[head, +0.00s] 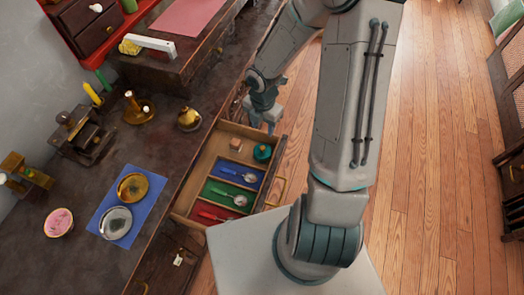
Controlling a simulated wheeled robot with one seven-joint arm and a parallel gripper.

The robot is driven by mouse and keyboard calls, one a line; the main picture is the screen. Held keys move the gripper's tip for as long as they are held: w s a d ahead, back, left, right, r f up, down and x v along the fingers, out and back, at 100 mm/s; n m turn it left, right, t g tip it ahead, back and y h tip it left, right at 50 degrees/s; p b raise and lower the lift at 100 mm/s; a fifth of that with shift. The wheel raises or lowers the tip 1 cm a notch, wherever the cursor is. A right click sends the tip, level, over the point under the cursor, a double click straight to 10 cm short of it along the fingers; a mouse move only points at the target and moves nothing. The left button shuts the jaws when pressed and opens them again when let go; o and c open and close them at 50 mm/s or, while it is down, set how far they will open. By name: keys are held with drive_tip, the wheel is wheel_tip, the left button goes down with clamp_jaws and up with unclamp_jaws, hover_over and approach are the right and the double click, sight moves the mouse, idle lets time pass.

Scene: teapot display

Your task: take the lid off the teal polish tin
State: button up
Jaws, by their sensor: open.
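The teal polish tin (262,152) is small and round and sits in the far right part of the open wooden drawer (213,153). Its lid cannot be told apart from its body at this size. My gripper (262,123) is open and is just beyond the tin in the picture, near the drawer's far right corner. A gap shows between the gripper and the tin, and nothing shows in the jaws. I cannot tell how high the fingertips are above the drawer.
The drawer also holds a small wooden block (236,143) and spoon-like tools in blue, green and red compartments. On the bench, a blue mat (99,214) bears a brass and a silver round piece. A brass pot (189,119) stands near the bench edge. Open wooden floor lies right.

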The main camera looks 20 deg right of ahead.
drive_tip(key=b, duration=0.1)
hover_over(263, 147)
drive_tip(key=f, duration=0.5)
drive_tip(key=shift+w+f, duration=0.2)
drive_tip(key=shift+w, duration=0.1)
drive_tip(key=shift+s+f+b, duration=0.15)
drive_tip(key=shift+f+b, duration=0.4)
drive_tip(key=shift+f, duration=0.8)
drive_tip(key=shift+s+f+b, duration=0.1)
drive_tip(key=shift+f+b, duration=0.4)
drive_tip(key=shift+f, duration=0.8)
clamp_jaws()
